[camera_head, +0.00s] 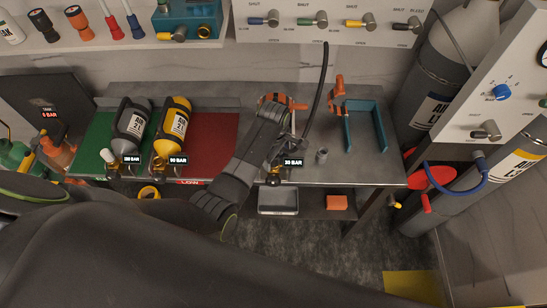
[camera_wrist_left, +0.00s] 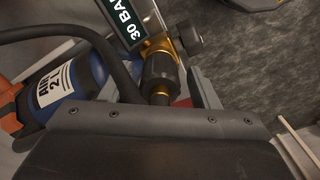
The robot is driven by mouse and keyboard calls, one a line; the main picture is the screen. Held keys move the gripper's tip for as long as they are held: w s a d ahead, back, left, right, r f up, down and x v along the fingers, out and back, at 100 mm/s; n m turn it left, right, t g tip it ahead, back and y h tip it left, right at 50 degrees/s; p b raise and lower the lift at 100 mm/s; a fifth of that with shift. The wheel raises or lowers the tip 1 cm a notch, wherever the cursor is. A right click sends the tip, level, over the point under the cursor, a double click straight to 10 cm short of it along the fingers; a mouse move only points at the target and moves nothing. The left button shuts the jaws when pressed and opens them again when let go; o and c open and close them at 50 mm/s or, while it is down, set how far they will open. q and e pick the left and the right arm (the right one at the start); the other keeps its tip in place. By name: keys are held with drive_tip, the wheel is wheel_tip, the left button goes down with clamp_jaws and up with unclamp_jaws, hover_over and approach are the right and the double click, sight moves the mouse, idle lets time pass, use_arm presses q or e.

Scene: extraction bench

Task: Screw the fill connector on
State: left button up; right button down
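A blue cylinder marked AIR 2L (camera_wrist_left: 65,85) lies on the bench, seen in the left wrist view; my arm mostly hides it in the head view. Its valve carries a 30 BAR display (camera_wrist_left: 128,22), which also shows in the head view (camera_head: 293,162). A dark ribbed connector with gold parts (camera_wrist_left: 160,68) sits at this valve, close in front of my left gripper. A black hose (camera_head: 319,85) hangs down to the same place. How the connector sits on the thread cannot be told. My right gripper is out of view.
A grey cylinder (camera_head: 131,124) and a yellow cylinder (camera_head: 175,128) lie on the left of the bench. An orange clamp (camera_head: 338,90) and a blue bracket (camera_head: 380,128) stand on the right. A valve panel (camera_head: 330,12) hangs above. Bare bench (camera_head: 350,168) shows at the right front.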

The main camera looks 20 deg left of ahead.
use_arm(q)
drive_tip(key=c, duration=1)
drive_tip(key=m, duration=0.5)
drive_tip(key=shift+m, duration=0.3)
drive_tip(key=m, duration=0.5)
drive_tip(key=shift+m, duration=0.3)
drive_tip(key=o, duration=0.6)
drive_tip(key=shift+m, duration=0.4)
drive_tip(key=o, duration=0.5)
drive_tip(key=shift+n, duration=0.3)
drive_tip(key=n, duration=1.1)
drive_tip(key=shift+n, duration=0.3)
